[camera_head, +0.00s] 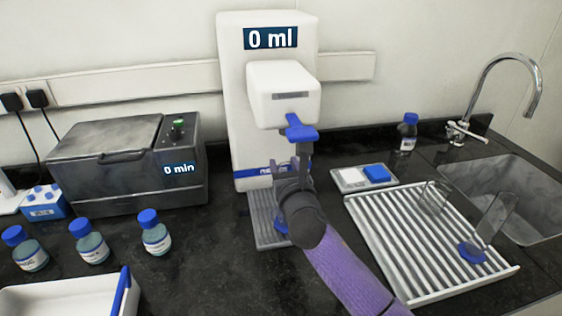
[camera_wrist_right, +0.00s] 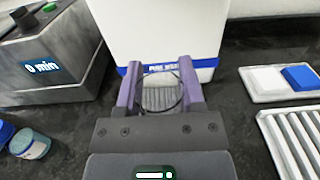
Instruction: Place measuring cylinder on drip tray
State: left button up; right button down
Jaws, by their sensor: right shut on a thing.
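My right gripper (camera_head: 292,184) is in front of the white water dispenser, below its blue nozzle. It is shut on the clear measuring cylinder (camera_wrist_right: 161,91), whose round rim shows between the purple fingers in the right wrist view. In the head view the wrist hides most of this cylinder; part of its blue base (camera_head: 281,225) shows over the grey slatted drip tray (camera_head: 262,232). I cannot tell whether the base touches the tray. The tray also shows through the cylinder in the wrist view. My left gripper is not in view.
The dispenser (camera_head: 238,110) reads 0 ml. A drying rack (camera_head: 390,240) at right holds a beaker (camera_head: 434,198) and a tilted cylinder with a blue base (camera_head: 472,253). A grey bath (camera_head: 100,170) and several blue-capped bottles are at left.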

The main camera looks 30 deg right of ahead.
jog(key=b+x, duration=0.1)
jog(key=x, duration=0.2)
jog(key=shift+w+f, duration=0.2)
jog(key=shift+c, duration=1)
grip_release()
jog(key=shift+r, duration=0.1)
jog(key=shift+s, duration=0.35)
jog(key=p+v, duration=0.2)
jog(key=v, duration=0.9)
jog(key=shift+s+p, duration=0.15)
jog(key=shift+p, duration=0.15)
jog(key=shift+a, duration=0.1)
